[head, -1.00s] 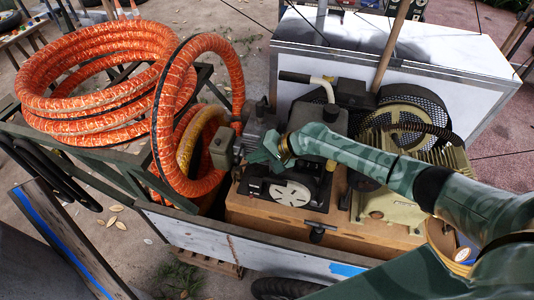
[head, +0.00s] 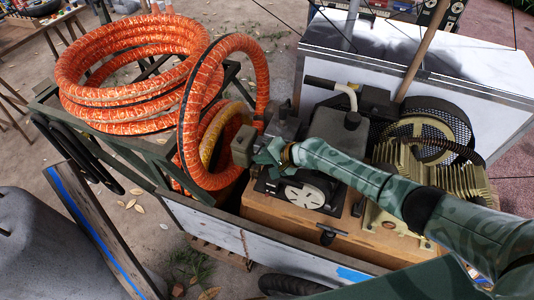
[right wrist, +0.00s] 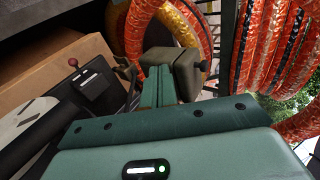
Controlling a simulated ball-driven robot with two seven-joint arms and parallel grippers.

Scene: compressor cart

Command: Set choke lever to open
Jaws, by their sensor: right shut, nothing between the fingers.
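The engine (head: 305,193), black with a pale round disc, sits on the cart's wooden base. My right gripper (head: 268,157) is over the engine's left end, close to an olive box (head: 243,146). In the right wrist view its green fingers (right wrist: 159,84) are together and empty, with the olive box (right wrist: 186,72) just beyond the tips; I cannot tell whether they touch it. A small red-knobbed lever (right wrist: 73,63) stands on the black engine part to the left of the fingers. It may be the choke lever; its setting is unclear. My left gripper is out of view.
Thick orange hose coils (head: 125,75) stand left of the engine on a dark frame. A ribbed tan compressor (head: 425,175) and a white panel (head: 480,85) lie to the right and behind. The cart's side board (head: 270,245) runs along the front.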

